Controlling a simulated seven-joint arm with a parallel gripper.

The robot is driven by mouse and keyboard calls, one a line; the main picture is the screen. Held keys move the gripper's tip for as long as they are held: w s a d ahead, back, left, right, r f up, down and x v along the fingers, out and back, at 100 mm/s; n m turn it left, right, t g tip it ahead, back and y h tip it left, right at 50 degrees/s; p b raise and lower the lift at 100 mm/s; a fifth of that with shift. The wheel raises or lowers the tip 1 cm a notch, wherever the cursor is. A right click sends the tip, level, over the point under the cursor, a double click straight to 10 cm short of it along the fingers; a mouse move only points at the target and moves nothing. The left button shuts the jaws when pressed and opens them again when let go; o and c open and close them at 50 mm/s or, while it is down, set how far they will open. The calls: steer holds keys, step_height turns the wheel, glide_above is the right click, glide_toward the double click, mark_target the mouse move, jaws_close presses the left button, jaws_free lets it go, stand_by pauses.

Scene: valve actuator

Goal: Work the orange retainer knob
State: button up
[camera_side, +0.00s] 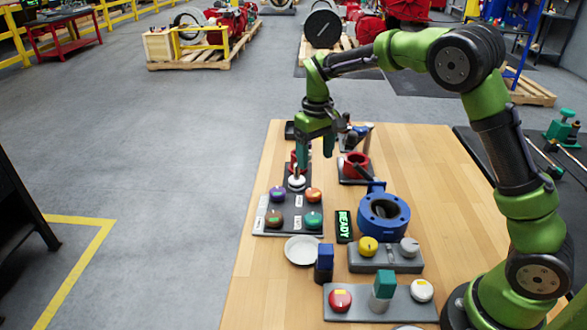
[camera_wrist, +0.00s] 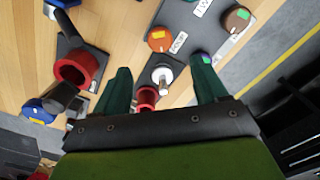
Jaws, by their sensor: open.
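The orange knob (camera_side: 313,195) sits at the back right of a dark panel (camera_side: 259,230) in the side view. In the wrist view the orange knob (camera_wrist: 160,39) carries a yellow mark and lies beyond my fingertips. My gripper (camera_side: 315,162) is open, pointing down above and behind the panel's back end, apart from the knob. In the wrist view my gripper (camera_wrist: 161,62) shows two green fingers spread wide with nothing held. A white-topped post (camera_wrist: 162,77) and a red ring (camera_wrist: 147,97) show between them. The purple knob (camera_wrist: 200,57) is partly hidden by the right finger.
Brown (camera_side: 274,217) and teal (camera_side: 313,219) knobs share the panel. A white dish (camera_side: 302,250), a blue ring (camera_side: 384,215) and a grey block with yellow (camera_side: 368,246) and grey knobs stand nearby. A red cup-shaped part (camera_wrist: 78,70) is left of the fingers in the wrist view.

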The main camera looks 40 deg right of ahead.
mark_target(314, 192)
step_height(314, 192, down, 11)
steer(key=shift+r, duration=0.1)
stand_by(0.3)
steer(key=c, duration=1.1)
steer(key=shift+o, duration=0.2)
steer(key=shift+m, duration=0.4)
steer(key=shift+r+m, duration=0.1)
steer(key=shift+m, duration=2.4)
